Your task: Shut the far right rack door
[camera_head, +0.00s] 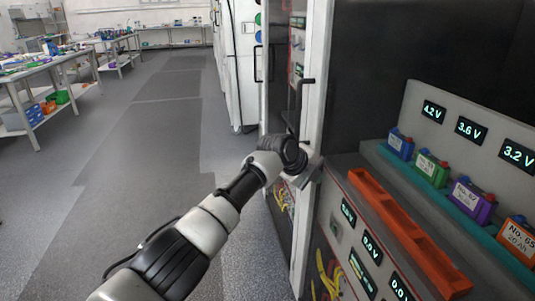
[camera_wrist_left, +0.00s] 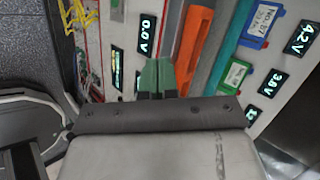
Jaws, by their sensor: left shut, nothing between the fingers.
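A tall white-framed rack door (camera_head: 313,75) with a black bar handle (camera_head: 299,100) stands upright at the centre right of the head view, seen at a steep angle. The open rack bay shows to its right. My left gripper (camera_head: 309,172) is at the lower part of this door frame, below the handle. I cannot tell whether it touches the frame. In the left wrist view its green fingers (camera_wrist_left: 157,78) are together and empty, with the rack front behind them. My right gripper is not in view.
Inside the bay, several coloured batteries (camera_head: 431,168) stand on a teal-edged shelf under voltage displays (camera_head: 472,129). An orange bar (camera_head: 405,230) and yellow cables (camera_head: 331,279) are lower down. Open grey floor (camera_head: 150,150) lies left, with workbenches (camera_head: 55,70) beyond.

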